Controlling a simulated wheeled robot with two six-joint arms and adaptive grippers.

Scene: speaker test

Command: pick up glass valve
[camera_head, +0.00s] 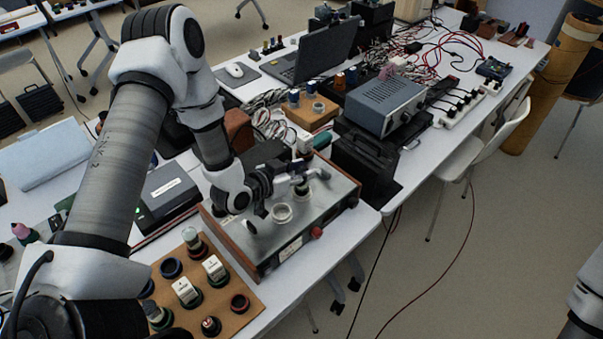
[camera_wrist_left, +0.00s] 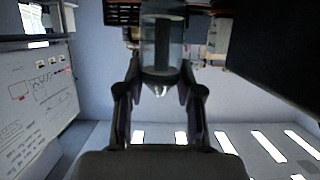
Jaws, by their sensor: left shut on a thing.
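My left gripper (camera_head: 292,182) is above the top of the grey tester box (camera_head: 250,240). It is shut on a glass valve (camera_head: 301,188), which also shows between the two fingers in the left wrist view (camera_wrist_left: 161,48). The valve is clear glass with a dark inside and a pointed tip. A pale ring-shaped socket (camera_head: 281,212) is on the tester top, just in front of the valve. My right gripper is out of view.
A wooden board (camera_head: 243,317) in front holds several sockets, white blocks and another glass valve (camera_head: 192,238). A black case (camera_head: 366,160) and a blue-grey instrument (camera_head: 384,103) stand right of the tester. A laptop (camera_head: 316,55) and tangled cables lie farther back.

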